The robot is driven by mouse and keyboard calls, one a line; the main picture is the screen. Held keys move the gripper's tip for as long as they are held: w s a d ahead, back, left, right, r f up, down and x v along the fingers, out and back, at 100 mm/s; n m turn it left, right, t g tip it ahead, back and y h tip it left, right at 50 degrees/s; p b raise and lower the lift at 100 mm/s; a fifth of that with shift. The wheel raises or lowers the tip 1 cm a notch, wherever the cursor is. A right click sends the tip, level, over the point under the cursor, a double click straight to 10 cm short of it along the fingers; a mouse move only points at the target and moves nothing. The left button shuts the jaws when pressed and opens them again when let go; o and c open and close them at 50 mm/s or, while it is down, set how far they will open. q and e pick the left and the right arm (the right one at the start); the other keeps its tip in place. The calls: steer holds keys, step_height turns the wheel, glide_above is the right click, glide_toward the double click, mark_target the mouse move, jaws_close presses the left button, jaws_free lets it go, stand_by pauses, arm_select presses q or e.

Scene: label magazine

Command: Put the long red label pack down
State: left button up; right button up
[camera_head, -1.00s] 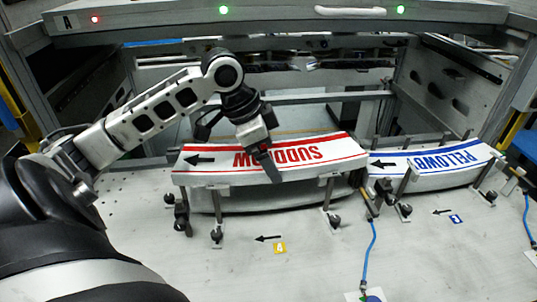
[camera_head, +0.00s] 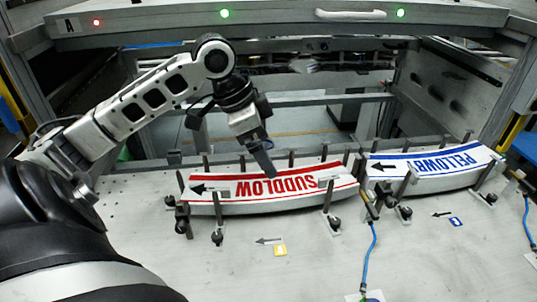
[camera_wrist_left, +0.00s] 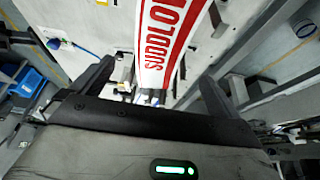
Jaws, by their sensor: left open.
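My right gripper is not in view.
A blue label pack (camera_head: 435,161) marked PELOWE lies in the neighbouring holder on the right. Clamp knobs (camera_head: 218,238) stand along the holder's front. A blue hose (camera_head: 372,250) runs over the table (camera_head: 140,210).

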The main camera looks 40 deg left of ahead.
arm_select(q)
steer(key=v, duration=0.9)
